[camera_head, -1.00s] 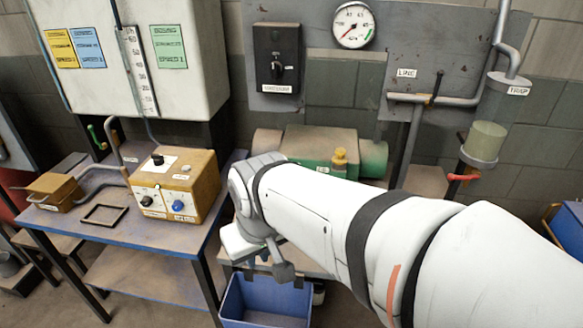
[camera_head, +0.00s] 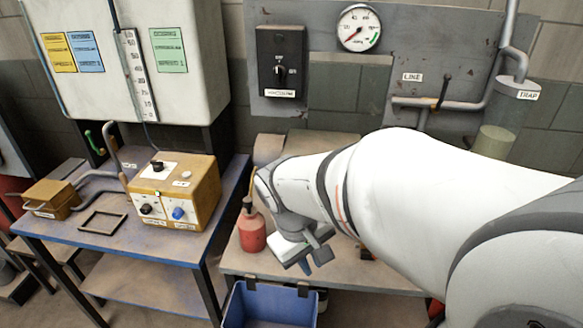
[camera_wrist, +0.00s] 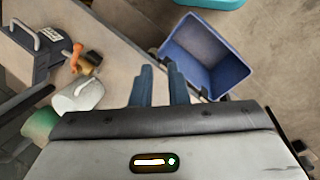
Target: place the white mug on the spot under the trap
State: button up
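The white mug (camera_wrist: 78,95) stands on the bench in the wrist view, left of my fingers and apart from them. In the head view my arm hides it. My gripper (camera_wrist: 162,88) is open and empty, with a gap between its two fingers, near the bench's front edge. In the head view my gripper (camera_head: 314,262) is above the front of the bench. The trap (camera_head: 507,105) is a labelled clear cylinder on the wall at the right. My arm hides its lower part and the spot under it.
A blue bin (camera_head: 270,308) stands at the bench's front; it also shows in the wrist view (camera_wrist: 208,50). A red oil can (camera_head: 251,232) stands left of my gripper. An orange object (camera_wrist: 76,58) and a green object (camera_wrist: 42,122) are near the mug. A yellow box (camera_head: 178,190) is on the left table.

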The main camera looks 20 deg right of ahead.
jog(key=w+d+f+n+h, duration=0.4)
jog(key=f+n+h, duration=0.1)
jog(key=w+d+f+n+h+b, duration=0.1)
jog(key=w+d+f+n+h, duration=0.4)
jog(key=w+d+f+n+t+h+b, duration=0.1)
jog(key=w+d+f+n+h, duration=0.3)
jog(key=d+f+n+h, duration=0.1)
jog(key=shift+w+f+n, duration=0.1)
jog(key=shift+w+n, duration=0.2)
jog(key=shift+n, duration=0.3)
jog(key=shift+w+d, duration=0.15)
jog(key=shift+d, duration=0.5)
jog(key=d, duration=0.3)
jog(key=d+p, duration=0.1)
jog(key=d, duration=0.2)
jog(key=shift+d+r, duration=0.2)
jog(key=shift+d, duration=0.1)
jog(key=shift+c, duration=0.2)
grip_shut()
jog(key=shift+r, duration=0.1)
